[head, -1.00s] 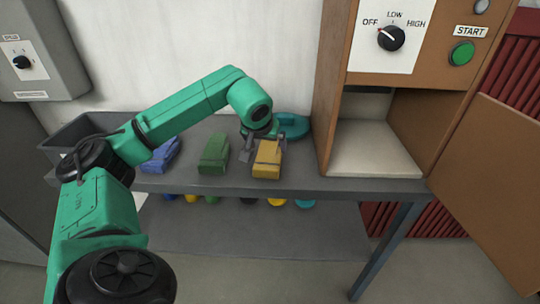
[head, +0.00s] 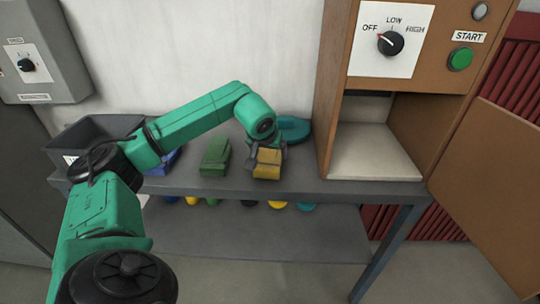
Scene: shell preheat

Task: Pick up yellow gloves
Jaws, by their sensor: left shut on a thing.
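The yellow gloves (head: 267,164) are a folded yellow bundle near the front edge of the grey table, left of the brown cabinet. My left gripper (head: 267,154) is over the gloves from above, its fingers on either side, shut on them. I cannot tell whether the gloves are clear of the table top. My right gripper is not in view.
A green bundle (head: 215,156) lies left of the yellow gloves, and a blue one (head: 170,163) is partly behind my arm. A teal round object (head: 293,129) sits behind. The open cabinet (head: 375,150) stands right, its door (head: 490,175) swung outward. A grey bin (head: 85,135) is far left.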

